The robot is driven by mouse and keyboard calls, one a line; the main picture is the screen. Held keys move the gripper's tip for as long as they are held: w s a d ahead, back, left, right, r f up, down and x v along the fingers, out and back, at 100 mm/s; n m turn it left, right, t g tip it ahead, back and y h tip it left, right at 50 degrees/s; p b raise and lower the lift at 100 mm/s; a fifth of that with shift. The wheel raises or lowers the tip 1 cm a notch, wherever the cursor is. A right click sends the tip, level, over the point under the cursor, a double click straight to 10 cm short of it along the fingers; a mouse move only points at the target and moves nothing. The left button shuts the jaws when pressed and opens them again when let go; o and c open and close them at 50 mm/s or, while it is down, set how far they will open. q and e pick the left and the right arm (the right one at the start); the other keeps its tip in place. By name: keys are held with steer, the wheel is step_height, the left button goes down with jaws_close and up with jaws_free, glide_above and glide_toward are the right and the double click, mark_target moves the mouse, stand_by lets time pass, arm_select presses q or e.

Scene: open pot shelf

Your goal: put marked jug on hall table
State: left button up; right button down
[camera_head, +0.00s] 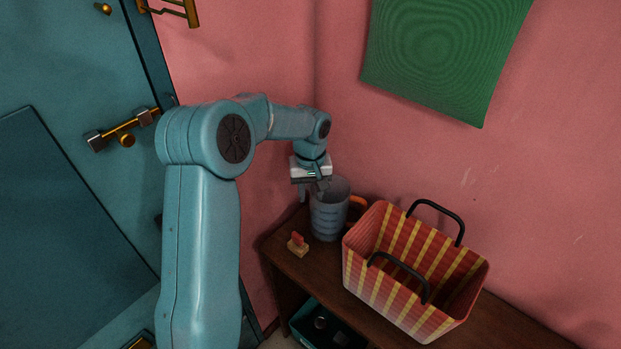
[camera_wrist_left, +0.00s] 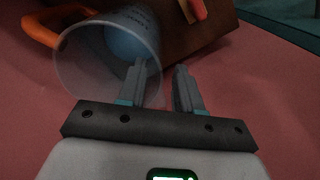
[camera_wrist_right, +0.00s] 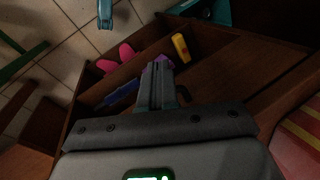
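The marked jug (camera_head: 328,219) is grey and see-through, with dark scale marks and an orange handle. It stands upright on the dark wooden table (camera_head: 515,326), in the corner by the door. My left gripper (camera_head: 322,186) is over the jug's near rim from above. In the left wrist view the jug (camera_wrist_left: 85,68) shows its open mouth; one finger is over the mouth and the other outside the rim, with a clear gap between them (camera_wrist_left: 160,82). My right gripper (camera_wrist_right: 160,75) has its fingers together and is outside the head view.
A red-and-yellow striped basket (camera_head: 371,272) with black handles stands right of the jug. A small wooden block with a red top (camera_head: 298,244) lies left of it. A teal bin (camera_head: 305,326) sits below. The right wrist view shows pink slippers (camera_wrist_right: 118,58) and a yellow item (camera_wrist_right: 181,47).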

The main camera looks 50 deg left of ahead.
arm_select(q)
step_height(320, 180, up, 12)
steer(key=shift+f+b, duration=0.25)
steer(key=shift+b, duration=0.1)
steer(key=shift+s, duration=0.15)
stand_by(0.3)
